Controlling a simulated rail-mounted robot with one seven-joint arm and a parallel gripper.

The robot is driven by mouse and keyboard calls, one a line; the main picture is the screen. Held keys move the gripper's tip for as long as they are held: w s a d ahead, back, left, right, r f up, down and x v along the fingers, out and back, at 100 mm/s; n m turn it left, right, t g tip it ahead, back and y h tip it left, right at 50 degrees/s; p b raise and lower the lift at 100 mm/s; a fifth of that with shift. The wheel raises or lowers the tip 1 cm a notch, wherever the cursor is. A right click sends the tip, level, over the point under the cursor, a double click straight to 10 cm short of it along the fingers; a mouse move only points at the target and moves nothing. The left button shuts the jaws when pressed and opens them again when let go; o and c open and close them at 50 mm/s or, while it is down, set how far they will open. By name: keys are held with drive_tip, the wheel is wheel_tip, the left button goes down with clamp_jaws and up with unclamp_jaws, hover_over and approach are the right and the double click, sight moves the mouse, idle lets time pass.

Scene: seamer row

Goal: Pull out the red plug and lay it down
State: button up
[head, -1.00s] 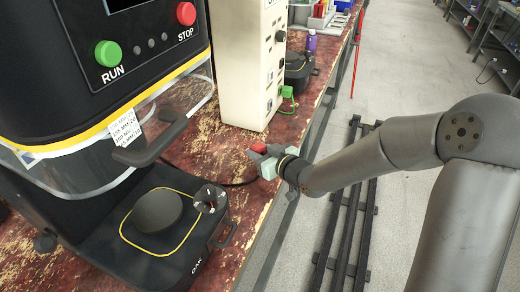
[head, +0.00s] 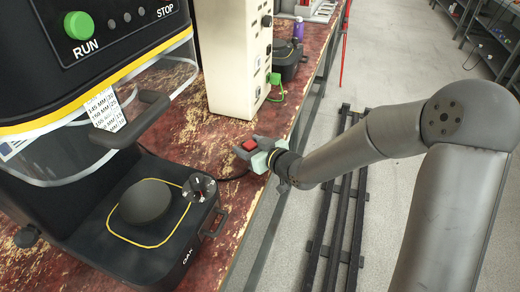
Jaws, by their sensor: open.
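The red plug (head: 250,144) is small and shows between the grey fingers of my gripper (head: 246,148), near the bench's right edge. My gripper is open, with its fingers around or just beside the plug; whether they touch it I cannot tell. A dark cable (head: 234,177) runs on the bench just below and left of the gripper. Its link to the plug is hidden. I cannot tell whether the plug sits in a socket or lies on the bench.
The black seamer (head: 160,215) with its round plate stands at left. A cream control box (head: 229,70) stands behind the gripper, with a green plug (head: 275,79) at its side. The worn red bench (head: 190,140) has bare room between. Dark rails (head: 338,220) lie on the floor.

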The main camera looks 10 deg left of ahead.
drive_tip(key=b+v, duration=0.1)
drive_tip(key=v, duration=1.6)
drive_tip(key=shift+d+r, duration=0.1)
drive_tip(key=shift+r, duration=0.05)
